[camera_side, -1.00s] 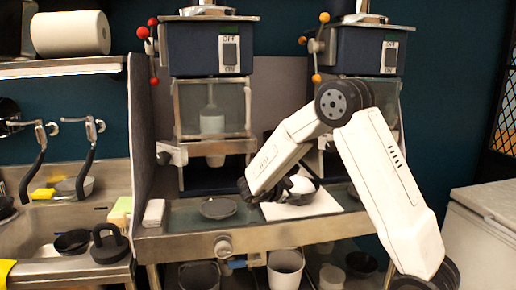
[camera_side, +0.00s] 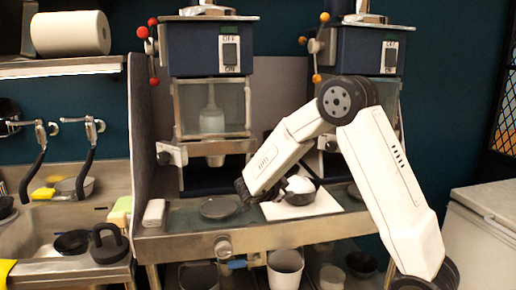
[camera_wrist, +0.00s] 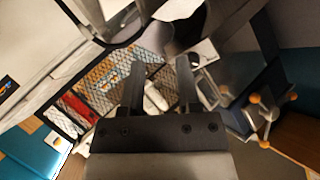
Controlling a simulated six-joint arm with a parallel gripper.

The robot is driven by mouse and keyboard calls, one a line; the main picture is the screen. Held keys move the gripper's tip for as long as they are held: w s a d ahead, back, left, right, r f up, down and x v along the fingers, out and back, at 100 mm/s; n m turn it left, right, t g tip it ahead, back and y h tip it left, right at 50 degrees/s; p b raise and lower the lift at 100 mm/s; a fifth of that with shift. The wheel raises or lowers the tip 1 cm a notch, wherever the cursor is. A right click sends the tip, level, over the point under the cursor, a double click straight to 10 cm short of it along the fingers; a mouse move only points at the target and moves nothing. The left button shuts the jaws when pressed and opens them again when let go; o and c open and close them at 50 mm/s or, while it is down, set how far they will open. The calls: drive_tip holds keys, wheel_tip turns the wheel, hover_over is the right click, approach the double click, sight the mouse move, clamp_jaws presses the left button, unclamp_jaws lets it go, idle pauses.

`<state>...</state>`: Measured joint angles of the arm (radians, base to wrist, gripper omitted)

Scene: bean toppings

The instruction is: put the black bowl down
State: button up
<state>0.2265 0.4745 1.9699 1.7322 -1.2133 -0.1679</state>
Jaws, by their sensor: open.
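The black bowl (camera_side: 301,197), with white contents showing above its rim, sits on a white board (camera_side: 322,207) on the counter. My gripper (camera_side: 243,192) is just left of the bowl in the side view, apart from it. In the wrist view my gripper (camera_wrist: 160,75) has its two fingers spread with nothing held between them. A dark, rounded shape with white at the top edge of the wrist view may be the bowl; I cannot tell for sure.
A dark round plate (camera_side: 219,207) lies on the counter left of my gripper. A white block (camera_side: 154,212) is farther left. Two blue machines (camera_side: 205,48) stand behind, and a sink with a dark pan (camera_side: 72,242) is at the left. A white bin (camera_side: 286,268) is below.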

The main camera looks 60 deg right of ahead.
drive_tip(key=w+a+f+n+t+y, duration=0.1)
drive_tip(key=w+a+n+t+y, duration=0.2)
drive_tip(key=a+n+t+y, duration=0.4)
drive_tip(key=w+a+f+n+t+y, duration=0.1)
drive_tip(key=w+a+n+t+y, duration=0.25)
drive_tip(key=a+n, duration=0.6)
drive_tip(key=s+a+f+n+g+y, duration=0.1)
drive_tip(key=s+a+f+n+g, duration=0.2)
drive_tip(key=s, duration=0.5)
drive_tip(key=s+a+f+n+g+y, duration=0.2)
drive_tip(key=s+a+f+n+g, duration=0.1)
drive_tip(key=s+a+n, duration=0.3)
drive_tip(key=s, duration=0.2)
drive_tip(key=shift+s+f, duration=0.3)
drive_tip(key=shift+s, duration=0.1)
